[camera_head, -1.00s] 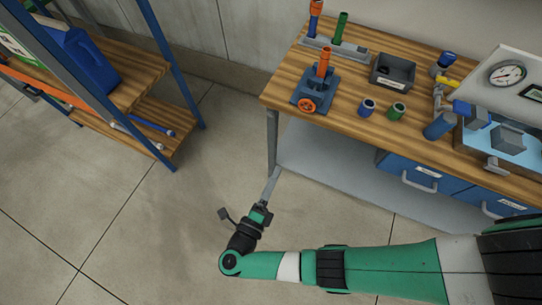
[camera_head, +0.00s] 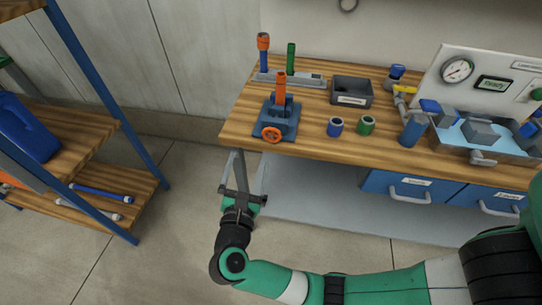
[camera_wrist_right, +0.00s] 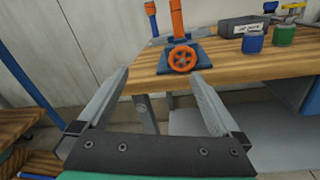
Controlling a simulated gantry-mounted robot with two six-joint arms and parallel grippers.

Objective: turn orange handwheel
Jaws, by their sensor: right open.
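The orange handwheel (camera_head: 271,134) is on the front of a dark blue vise-like fixture (camera_head: 284,119) near the left front edge of the wooden workbench. An orange upright cylinder (camera_head: 281,88) stands in the fixture. In the right wrist view the handwheel (camera_wrist_right: 182,59) faces me, above and beyond the fingers. My right gripper (camera_head: 238,172) is open and empty, in front of the bench's left end and apart from the wheel. In the right wrist view its fingers (camera_wrist_right: 160,95) are spread wide. My left gripper is not in view.
The wooden bench (camera_head: 236,125) also holds blue (camera_head: 335,127) and green (camera_head: 366,125) cups, a dark bin (camera_head: 351,92), a rack (camera_head: 270,78) and a gauge panel (camera_head: 470,70). A shelf unit (camera_head: 100,122) stands at left. Floor between shelf and bench is clear.

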